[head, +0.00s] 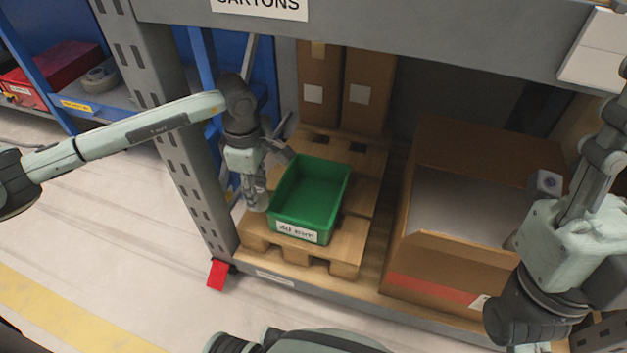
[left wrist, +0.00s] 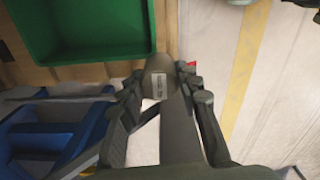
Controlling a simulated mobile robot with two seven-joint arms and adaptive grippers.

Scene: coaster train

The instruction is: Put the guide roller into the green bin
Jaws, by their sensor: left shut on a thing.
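The green bin (head: 312,190) stands open on a wooden pallet on the lower shelf, with a white label on its front. Its inside looks empty. My left gripper (head: 257,199) is just left of the bin's left wall, pointing down, outside the bin. In the left wrist view my left gripper (left wrist: 160,90) is shut on a grey-brown rounded piece with a small pale label, which looks like the guide roller (left wrist: 157,68). The green bin (left wrist: 85,52) is at the upper left there, apart from the piece. My right gripper is not visible; only my right arm shows.
A large open cardboard box (head: 450,255) stands right of the pallet (head: 350,245). Tall cartons (head: 367,95) stand behind the bin. A grey rack upright (head: 195,170) is close to my left gripper. The shelf beam (head: 370,35) crosses above.

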